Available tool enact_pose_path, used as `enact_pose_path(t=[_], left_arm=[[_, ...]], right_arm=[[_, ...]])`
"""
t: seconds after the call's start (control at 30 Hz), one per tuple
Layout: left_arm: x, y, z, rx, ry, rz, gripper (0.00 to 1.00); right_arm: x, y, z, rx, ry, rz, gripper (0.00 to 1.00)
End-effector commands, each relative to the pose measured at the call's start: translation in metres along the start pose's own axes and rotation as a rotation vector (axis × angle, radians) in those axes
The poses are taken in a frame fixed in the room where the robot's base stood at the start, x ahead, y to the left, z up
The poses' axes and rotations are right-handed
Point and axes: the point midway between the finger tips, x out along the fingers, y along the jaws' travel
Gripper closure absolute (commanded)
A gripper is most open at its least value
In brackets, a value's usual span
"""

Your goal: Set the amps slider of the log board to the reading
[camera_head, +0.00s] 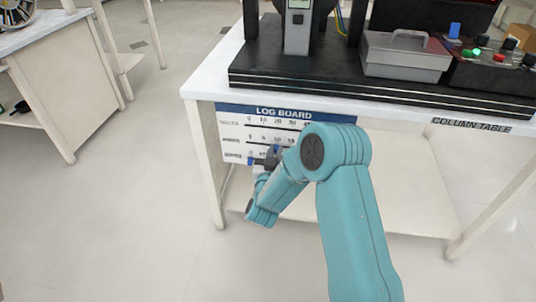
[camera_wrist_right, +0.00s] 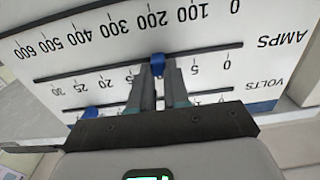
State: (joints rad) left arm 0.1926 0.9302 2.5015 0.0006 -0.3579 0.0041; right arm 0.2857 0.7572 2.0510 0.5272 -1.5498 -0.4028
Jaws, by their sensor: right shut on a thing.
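The white log board (camera_head: 232,130) hangs on the front of the column table, with rows of scales and blue slider knobs. The right wrist view shows the log board (camera_wrist_right: 262,60) upside down, with AMPS and VOLTS labels. My right gripper (camera_wrist_right: 158,85) is shut on the blue knob of the amps slider (camera_wrist_right: 157,62), on the slot level with the AMPS label. A second blue knob (camera_wrist_right: 90,112) sits on the slot level with VOLTS. In the head view my right gripper (camera_head: 258,161) is at the board's lower left. My left gripper is out of view.
The column table (camera_head: 400,112) carries a black rig base, a grey box (camera_head: 402,55) with a handle and a control panel with a lit green button (camera_head: 473,52). A grey device (camera_head: 298,28) has a small, unreadable display. Open floor lies left of the table.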

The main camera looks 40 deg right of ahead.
Motion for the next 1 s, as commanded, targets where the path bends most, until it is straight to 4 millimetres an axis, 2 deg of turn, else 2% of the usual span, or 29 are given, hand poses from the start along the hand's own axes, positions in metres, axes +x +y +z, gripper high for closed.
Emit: enact_pose_path(t=[0.2,0.23,0.3,0.57,0.67,0.77,1.0], left_arm=[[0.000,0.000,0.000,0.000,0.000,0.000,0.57],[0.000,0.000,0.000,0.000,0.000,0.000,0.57],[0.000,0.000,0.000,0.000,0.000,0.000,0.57],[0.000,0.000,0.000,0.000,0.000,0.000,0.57],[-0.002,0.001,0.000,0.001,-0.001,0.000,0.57],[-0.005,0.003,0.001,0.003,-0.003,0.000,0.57],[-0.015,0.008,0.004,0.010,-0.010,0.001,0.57]], right_arm=[[-0.001,-0.001,0.002,-0.003,-0.005,-0.003,1.00],[-0.001,-0.001,0.002,-0.003,-0.005,-0.003,0.74],[-0.001,-0.001,0.002,-0.002,-0.005,-0.003,0.57],[-0.003,-0.001,0.001,-0.002,-0.004,-0.003,0.57],[-0.009,-0.001,0.000,-0.002,-0.004,-0.004,0.57],[-0.025,-0.001,-0.001,-0.003,-0.005,-0.004,0.57],[-0.088,-0.002,-0.001,-0.006,-0.007,-0.010,0.57]])
